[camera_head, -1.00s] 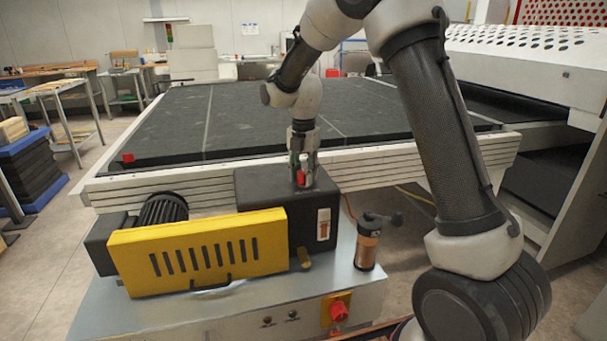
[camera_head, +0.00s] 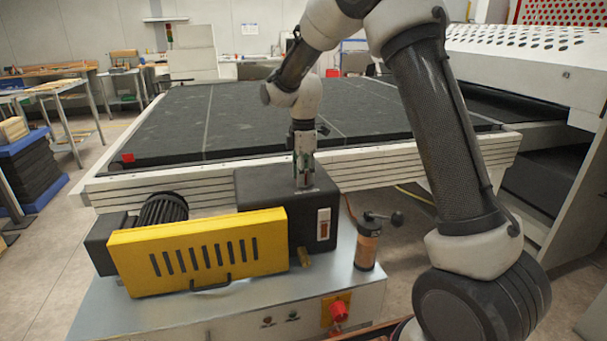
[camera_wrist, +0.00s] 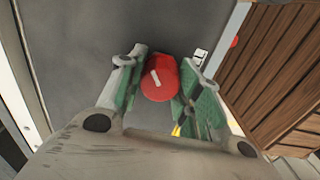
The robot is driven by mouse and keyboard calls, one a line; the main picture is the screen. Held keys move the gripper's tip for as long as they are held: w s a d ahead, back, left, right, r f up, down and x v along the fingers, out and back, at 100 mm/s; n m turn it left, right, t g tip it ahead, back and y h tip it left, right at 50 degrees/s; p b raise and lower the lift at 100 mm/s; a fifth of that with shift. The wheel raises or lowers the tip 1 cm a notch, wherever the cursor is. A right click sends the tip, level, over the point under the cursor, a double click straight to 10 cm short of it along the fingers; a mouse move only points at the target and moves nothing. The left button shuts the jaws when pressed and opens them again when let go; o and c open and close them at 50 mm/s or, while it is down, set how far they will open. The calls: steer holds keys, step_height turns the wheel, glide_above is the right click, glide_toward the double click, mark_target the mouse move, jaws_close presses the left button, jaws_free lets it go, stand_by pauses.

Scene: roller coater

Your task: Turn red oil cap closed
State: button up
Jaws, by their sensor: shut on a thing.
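The red oil cap (camera_wrist: 160,88) shows in the wrist view on a dark grey surface, with a short white mark on its top. The mark runs nearly up and down in that view. My gripper (camera_wrist: 158,72) has its green-padded fingers on either side of the cap and is shut on it. In the head view my gripper (camera_head: 304,180) points straight down onto the top of the black gearbox (camera_head: 272,215). There its fingers hide the cap.
A yellow guard (camera_head: 200,250) and a black motor (camera_head: 163,208) stand left of the gearbox. A copper-coloured cylinder with a black handle (camera_head: 367,245) stands to its right. The wide dark conveyor bed (camera_head: 230,120) lies behind. A red button (camera_head: 338,311) is on the front panel.

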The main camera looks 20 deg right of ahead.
steer(key=m, duration=0.6)
steer(key=shift+m, duration=0.3)
steer(key=m, duration=1.2)
steer(key=shift+m, duration=0.3)
steer(key=m, duration=0.6)
steer(key=shift+m, duration=0.3)
steer(key=o, duration=1)
steer(key=shift+o, duration=0.2)
steer(key=shift+r, duration=0.1)
